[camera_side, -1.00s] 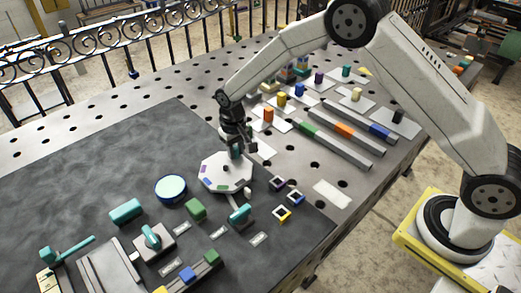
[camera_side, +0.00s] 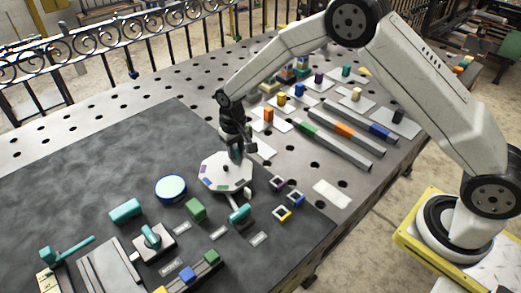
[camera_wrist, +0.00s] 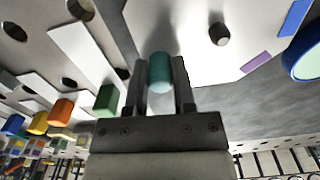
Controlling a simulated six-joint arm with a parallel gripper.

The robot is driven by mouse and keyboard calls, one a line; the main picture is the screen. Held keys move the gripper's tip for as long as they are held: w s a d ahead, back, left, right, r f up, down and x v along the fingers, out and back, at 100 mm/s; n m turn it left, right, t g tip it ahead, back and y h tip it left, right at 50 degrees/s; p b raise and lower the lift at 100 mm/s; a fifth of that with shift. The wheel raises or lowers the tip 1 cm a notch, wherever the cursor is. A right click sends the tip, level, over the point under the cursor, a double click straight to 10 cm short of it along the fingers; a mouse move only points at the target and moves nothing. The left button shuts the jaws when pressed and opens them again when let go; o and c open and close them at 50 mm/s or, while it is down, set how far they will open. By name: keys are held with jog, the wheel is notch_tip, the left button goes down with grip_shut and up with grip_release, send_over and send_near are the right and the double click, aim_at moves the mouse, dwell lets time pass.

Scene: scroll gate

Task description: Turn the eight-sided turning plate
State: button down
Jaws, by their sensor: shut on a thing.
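The eight-sided turning plate (camera_side: 216,178) is white, with coloured patches near its rim, and lies flat on the dark mat. In the wrist view the plate (camera_wrist: 205,65) fills the upper middle, with a small dark centre knob (camera_wrist: 219,35), a purple patch and a blue patch. A teal upright peg (camera_wrist: 160,73) stands near the plate's edge. My gripper (camera_side: 236,153) is at the plate's far side, pointing down. In the wrist view its two fingers stand on either side of the peg, shut on it. The peg's foot is hidden.
A round teal-topped disc with a blue rim (camera_side: 171,188) lies left of the plate. A teal-handled part (camera_side: 240,214) and a green block (camera_side: 195,209) sit close in front. Coloured pegs on white cards (camera_side: 282,100) stand behind.

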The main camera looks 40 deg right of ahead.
aim_at(221, 156)
jog(key=shift+w+n, duration=0.1)
jog(key=shift+n, duration=0.2)
dwell(0.4)
jog(key=n, duration=0.2)
jog(key=w+a+n, duration=0.1)
jog(key=shift+w+a+n, duration=0.1)
jog(key=shift+w+n, duration=0.2)
jog(key=shift+n, duration=0.1)
jog(key=shift+w+a+n, duration=0.35)
jog(key=shift+a+n, duration=0.1)
jog(key=shift+n, duration=0.7)
jog(key=shift+w+a+n, duration=0.3)
jog(key=shift+a+n, duration=0.15)
jog(key=shift+n, duration=0.7)
jog(key=shift+c, duration=2.2)
grip_release()
notch_tip(221, 156, up, 8)
